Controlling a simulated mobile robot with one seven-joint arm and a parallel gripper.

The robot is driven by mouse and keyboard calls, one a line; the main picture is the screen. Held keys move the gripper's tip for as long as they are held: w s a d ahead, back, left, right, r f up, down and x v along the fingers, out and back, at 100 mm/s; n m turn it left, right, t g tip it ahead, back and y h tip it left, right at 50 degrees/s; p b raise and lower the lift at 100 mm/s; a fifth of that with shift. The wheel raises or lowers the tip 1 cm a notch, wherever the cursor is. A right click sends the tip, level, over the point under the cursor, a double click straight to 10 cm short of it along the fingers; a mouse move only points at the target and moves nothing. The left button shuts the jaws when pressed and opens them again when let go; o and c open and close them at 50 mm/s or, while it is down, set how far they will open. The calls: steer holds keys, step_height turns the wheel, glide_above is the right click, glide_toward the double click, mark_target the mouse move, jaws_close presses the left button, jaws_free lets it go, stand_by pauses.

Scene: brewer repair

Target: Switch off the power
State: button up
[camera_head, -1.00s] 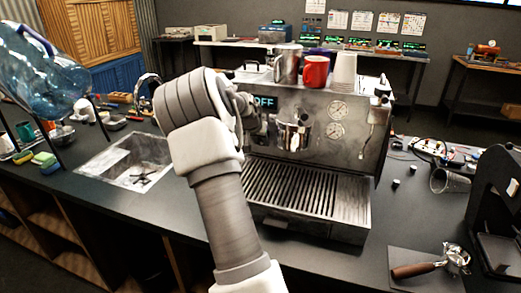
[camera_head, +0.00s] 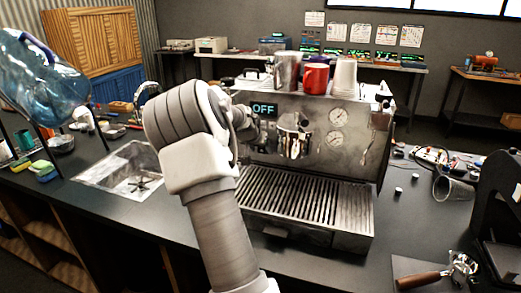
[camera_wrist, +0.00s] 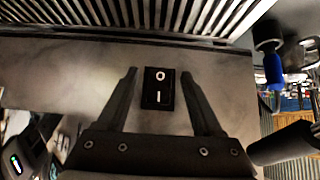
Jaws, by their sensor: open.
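The espresso machine (camera_head: 345,140) stands on the dark counter, and its small display (camera_head: 264,109) reads OFF. In the wrist view, the black power switch (camera_wrist: 158,88), marked O and I, sits on the machine's grey metal panel (camera_wrist: 60,75). My gripper (camera_wrist: 159,72) is open, with one finger on each side of the switch and nothing between them but the switch in view. I cannot tell whether the fingers touch the panel. In the head view my arm hides the gripper and the switch.
A metal pitcher (camera_head: 287,70), a red mug (camera_head: 316,78) and paper cups (camera_head: 345,76) stand on top of the machine. A sink (camera_head: 130,172) is to the left. A portafilter (camera_head: 440,274) and a clear cup (camera_head: 452,189) lie to the right.

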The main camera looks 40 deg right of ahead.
steer(key=v, duration=1.7)
steer(key=shift+a, duration=0.2)
steer(key=shift+r, duration=0.15)
